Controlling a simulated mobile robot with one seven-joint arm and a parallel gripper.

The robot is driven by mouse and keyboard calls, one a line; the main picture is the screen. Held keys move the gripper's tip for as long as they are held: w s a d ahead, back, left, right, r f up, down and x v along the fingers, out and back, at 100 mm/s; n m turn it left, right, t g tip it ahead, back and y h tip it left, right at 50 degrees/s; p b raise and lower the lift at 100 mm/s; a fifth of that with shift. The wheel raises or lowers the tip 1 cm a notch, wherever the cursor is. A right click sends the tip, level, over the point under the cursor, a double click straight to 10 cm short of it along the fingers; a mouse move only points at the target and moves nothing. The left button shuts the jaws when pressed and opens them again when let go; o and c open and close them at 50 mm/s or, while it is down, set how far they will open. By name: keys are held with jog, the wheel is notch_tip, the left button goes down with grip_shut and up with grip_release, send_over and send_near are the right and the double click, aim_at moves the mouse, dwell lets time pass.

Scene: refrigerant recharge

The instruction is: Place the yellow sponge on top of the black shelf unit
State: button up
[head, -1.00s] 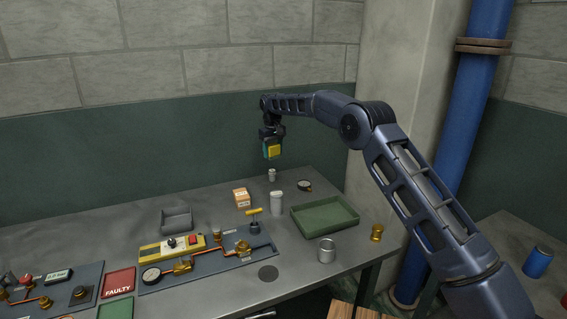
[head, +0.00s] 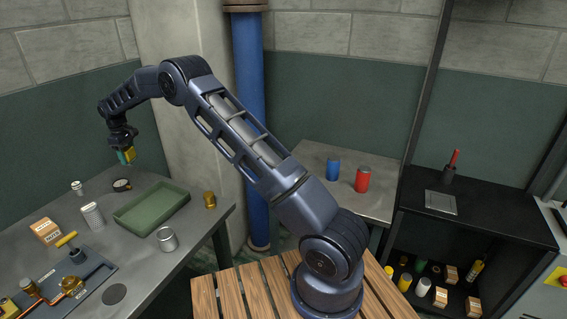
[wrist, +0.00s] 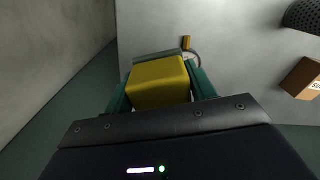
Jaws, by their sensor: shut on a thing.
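The yellow sponge (wrist: 160,83) is between the teal fingers of my gripper (wrist: 160,92) in the wrist view. In the head view my gripper (head: 125,156) is shut on the sponge (head: 130,154) and holds it above the back of the grey workbench, at the left. The black shelf unit (head: 478,215) stands at the right, far from my gripper. Its top bears a dark holder with a red-handled tool (head: 450,165) and a flat grey plate (head: 441,203). The rest of its top is bare.
On the workbench (head: 190,242) are a green tray (head: 152,207), a metal can (head: 168,239) and a brass part (head: 210,200). A blue pipe (head: 250,120) and a side table (head: 345,190) with blue and red cans stand between workbench and shelf unit.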

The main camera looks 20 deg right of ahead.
jog(key=w+d+f+n, duration=0.15)
jog(key=d+f, duration=0.25)
jog(key=d, duration=0.8)
jog(key=w+d+f, duration=0.2)
jog(key=d+f, duration=0.2)
jog(key=d, duration=0.7)
jog(key=w+d+f, duration=0.1)
jog(key=d+f, duration=0.3)
jog(key=d, duration=0.8)
jog(key=w+d+r+m, duration=0.15)
jog(key=d+m, duration=0.25)
jog(key=d, duration=1.6)
jog(key=s+d+r+m, duration=0.1)
jog(key=d+r+m, duration=0.25)
jog(key=d, duration=1.65)
jog(key=s+d+r+m, duration=0.1)
jog(key=s+d+m, duration=0.15)
jog(key=d, duration=0.55)
jog(key=s+d+r+m, duration=0.1)
jog(key=s+d, duration=0.2)
jog(key=d, duration=0.6)
notch_tip(320, 180, up, 8)
jog(key=m, duration=1.3)
send_over(417, 174)
jog(key=shift+n, duration=0.25)
notch_tip(417, 174, down, 19)
jog(key=shift+r, duration=0.1)
